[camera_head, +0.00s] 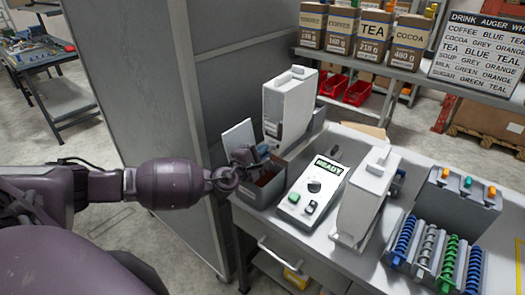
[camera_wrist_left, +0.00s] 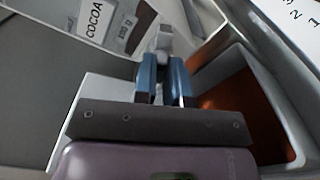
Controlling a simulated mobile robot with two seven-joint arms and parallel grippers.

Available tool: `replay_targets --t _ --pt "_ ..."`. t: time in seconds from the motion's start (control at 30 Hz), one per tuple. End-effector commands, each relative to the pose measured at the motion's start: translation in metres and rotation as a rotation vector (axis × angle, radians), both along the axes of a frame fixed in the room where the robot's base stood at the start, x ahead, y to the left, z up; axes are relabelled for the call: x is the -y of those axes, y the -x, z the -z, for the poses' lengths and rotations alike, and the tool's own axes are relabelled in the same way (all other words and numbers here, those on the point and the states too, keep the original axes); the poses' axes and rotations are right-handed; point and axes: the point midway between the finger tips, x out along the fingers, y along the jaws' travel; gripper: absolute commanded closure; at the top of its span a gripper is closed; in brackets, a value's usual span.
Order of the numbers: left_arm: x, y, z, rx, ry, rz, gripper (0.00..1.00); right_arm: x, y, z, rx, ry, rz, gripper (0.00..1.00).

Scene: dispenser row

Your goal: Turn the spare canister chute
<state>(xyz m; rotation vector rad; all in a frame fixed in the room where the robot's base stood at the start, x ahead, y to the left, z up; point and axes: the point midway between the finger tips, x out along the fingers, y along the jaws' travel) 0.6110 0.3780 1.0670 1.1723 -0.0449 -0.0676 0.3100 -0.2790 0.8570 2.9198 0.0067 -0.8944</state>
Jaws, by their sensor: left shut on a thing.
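My left gripper (camera_head: 247,166) reaches in from the left to the grey open bin (camera_head: 258,194) at the counter's left end. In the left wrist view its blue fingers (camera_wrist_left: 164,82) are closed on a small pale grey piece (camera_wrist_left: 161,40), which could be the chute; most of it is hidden. A tall white canister unit (camera_head: 288,108) stands just behind the gripper. A second white unit (camera_head: 362,200) stands further right. My right gripper is not in view.
A white panel (camera_head: 239,137) stands upright beside the gripper. The control box reading READY (camera_head: 312,190) lies right of the bin. Coloured augers (camera_head: 437,255) fill a rack at lower right. A grey partition (camera_head: 150,90) rises left of the counter. Labelled canisters (camera_head: 374,36) line the shelf.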

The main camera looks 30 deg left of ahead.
Motion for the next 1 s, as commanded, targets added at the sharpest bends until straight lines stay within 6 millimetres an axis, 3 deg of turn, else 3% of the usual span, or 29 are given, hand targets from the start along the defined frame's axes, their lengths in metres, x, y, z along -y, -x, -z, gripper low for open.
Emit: replay_targets --t 0.6,1.0 --pt "0.0000 -0.0004 0.0010 0.045 -0.578 0.000 1.00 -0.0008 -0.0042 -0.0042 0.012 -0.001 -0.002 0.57" --pt "0.0001 -0.0003 0.0020 0.065 -0.838 0.001 1.00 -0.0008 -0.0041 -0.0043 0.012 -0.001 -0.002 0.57"
